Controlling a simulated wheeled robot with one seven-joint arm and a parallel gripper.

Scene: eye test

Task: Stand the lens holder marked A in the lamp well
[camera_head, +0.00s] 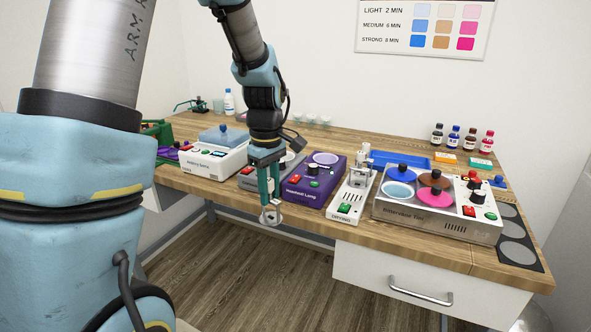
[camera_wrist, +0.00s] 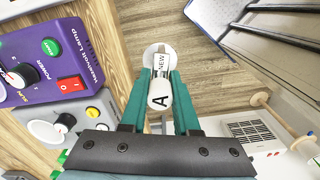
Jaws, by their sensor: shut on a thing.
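My gripper (camera_head: 269,197) is shut on the lens holder (camera_head: 271,217), just in front of the table's front edge, over the floor. In the wrist view my gripper's green fingers (camera_wrist: 160,78) close around the holder's white handle (camera_wrist: 157,101), marked A, with a NEW label. Its round end points away from my wrist. The purple lamp (camera_head: 313,182) stands on the table, right of and behind my gripper. A pale round spot (camera_head: 326,158) shows on its top; I cannot tell whether this is the well. The lamp also shows at left in the wrist view (camera_wrist: 80,50).
A grey device (camera_head: 256,180) is directly behind my gripper. A white device (camera_head: 212,163) with a blue lid stands to its left. A narrow device (camera_head: 352,195) and a wide silver station (camera_head: 437,220) with coloured dishes stand right of the lamp. Bottles (camera_head: 454,137) are at the back right.

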